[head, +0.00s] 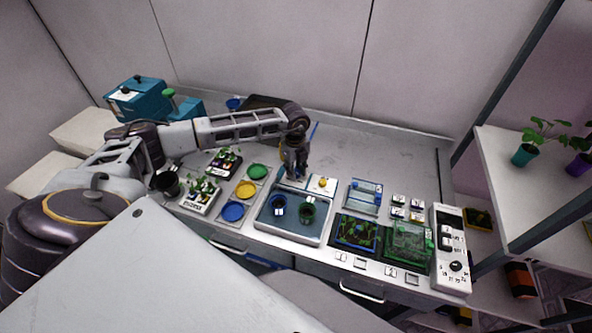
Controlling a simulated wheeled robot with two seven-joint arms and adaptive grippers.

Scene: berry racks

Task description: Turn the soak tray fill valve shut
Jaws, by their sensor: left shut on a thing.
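The soak tray (290,234) is a shallow grey-blue tray in the front middle of the bench. A white block with a yellow knob (322,183) is just right of the fingers. My right gripper is out of view.
Blue, yellow (246,189) and green dishes and plant trays (202,197) lie left of the soak tray. A blue rack (365,195), dark planted trays (356,232) and a white control panel (451,250) are to the right. The back right of the bench is clear.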

